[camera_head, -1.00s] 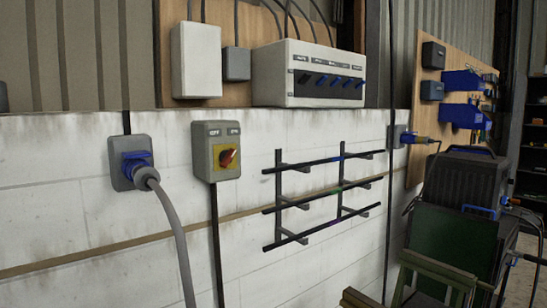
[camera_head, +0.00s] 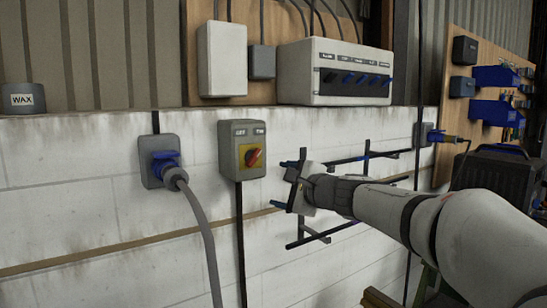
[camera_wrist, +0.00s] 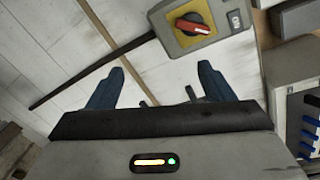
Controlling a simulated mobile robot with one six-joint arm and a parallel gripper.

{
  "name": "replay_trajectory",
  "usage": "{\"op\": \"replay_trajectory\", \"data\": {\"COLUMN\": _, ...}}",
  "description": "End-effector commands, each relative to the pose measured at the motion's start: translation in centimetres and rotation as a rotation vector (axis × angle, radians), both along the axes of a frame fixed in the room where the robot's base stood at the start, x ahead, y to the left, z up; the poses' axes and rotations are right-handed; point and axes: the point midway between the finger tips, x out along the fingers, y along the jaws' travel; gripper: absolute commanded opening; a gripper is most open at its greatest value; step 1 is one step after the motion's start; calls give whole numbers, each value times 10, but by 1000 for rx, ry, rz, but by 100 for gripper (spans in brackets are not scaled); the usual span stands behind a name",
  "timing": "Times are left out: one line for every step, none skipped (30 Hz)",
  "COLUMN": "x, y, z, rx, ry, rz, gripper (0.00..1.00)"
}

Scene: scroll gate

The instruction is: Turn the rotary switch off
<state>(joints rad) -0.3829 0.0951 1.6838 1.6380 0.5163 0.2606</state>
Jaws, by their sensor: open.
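The rotary switch is a grey wall box (camera_head: 242,134) with a yellow plate and a red knob (camera_head: 253,157). Two small labels sit along its top, too small to read surely. The knob's handle is tilted, its upper end leaning right in the head view. In the wrist view the red knob (camera_wrist: 194,26) is at the top, right of centre, beyond my fingertips; the box is partly cut off. My gripper (camera_head: 281,184) is open and empty, with blue fingers, to the right of and slightly below the switch, apart from it. Its fingers (camera_wrist: 162,74) also show in the wrist view.
A blue plug with a thick grey cable (camera_head: 163,165) is left of the switch. A wall rack with dark bars (camera_head: 385,154) is behind my arm. A white breaker box (camera_head: 335,70) stands above. The wall around the switch is clear.

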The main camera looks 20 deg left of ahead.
Motion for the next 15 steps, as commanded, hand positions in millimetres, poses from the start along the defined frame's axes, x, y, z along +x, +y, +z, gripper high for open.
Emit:
{"op": "replay_trajectory", "data": {"x": 10, "y": 14, "z": 12, "rx": 75, "ry": 28, "rz": -13, "gripper": 75}}
{"op": "replay_trajectory", "data": {"x": 15, "y": 20, "z": 18, "rx": 116, "ry": 44, "rz": -22, "gripper": 75}}
{"op": "replay_trajectory", "data": {"x": 19, "y": 26, "z": 24, "rx": 164, "ry": 64, "rz": -31, "gripper": 75}}
{"op": "replay_trajectory", "data": {"x": 23, "y": 30, "z": 28, "rx": 194, "ry": 78, "rz": -37, "gripper": 75}}
{"op": "replay_trajectory", "data": {"x": 25, "y": 33, "z": 31, "rx": 220, "ry": 89, "rz": -43, "gripper": 75}}
{"op": "replay_trajectory", "data": {"x": 28, "y": 36, "z": 35, "rx": 246, "ry": 101, "rz": -49, "gripper": 75}}
{"op": "replay_trajectory", "data": {"x": 30, "y": 39, "z": 36, "rx": 262, "ry": 109, "rz": -51, "gripper": 75}}
{"op": "replay_trajectory", "data": {"x": 32, "y": 41, "z": 38, "rx": 273, "ry": 114, "rz": -53, "gripper": 75}}
{"op": "replay_trajectory", "data": {"x": 33, "y": 43, "z": 40, "rx": 283, "ry": 118, "rz": -55, "gripper": 75}}
{"op": "replay_trajectory", "data": {"x": 35, "y": 45, "z": 41, "rx": 288, "ry": 122, "rz": -56, "gripper": 75}}
{"op": "replay_trajectory", "data": {"x": 37, "y": 47, "z": 41, "rx": 291, "ry": 123, "rz": -56, "gripper": 75}}
{"op": "replay_trajectory", "data": {"x": 40, "y": 50, "z": 41, "rx": 291, "ry": 124, "rz": -57, "gripper": 75}}
{"op": "replay_trajectory", "data": {"x": 43, "y": 53, "z": 42, "rx": 291, "ry": 124, "rz": -57, "gripper": 75}}
{"op": "replay_trajectory", "data": {"x": 46, "y": 56, "z": 42, "rx": 290, "ry": 123, "rz": -57, "gripper": 75}}
{"op": "replay_trajectory", "data": {"x": 50, "y": 61, "z": 41, "rx": 289, "ry": 124, "rz": -58, "gripper": 75}}
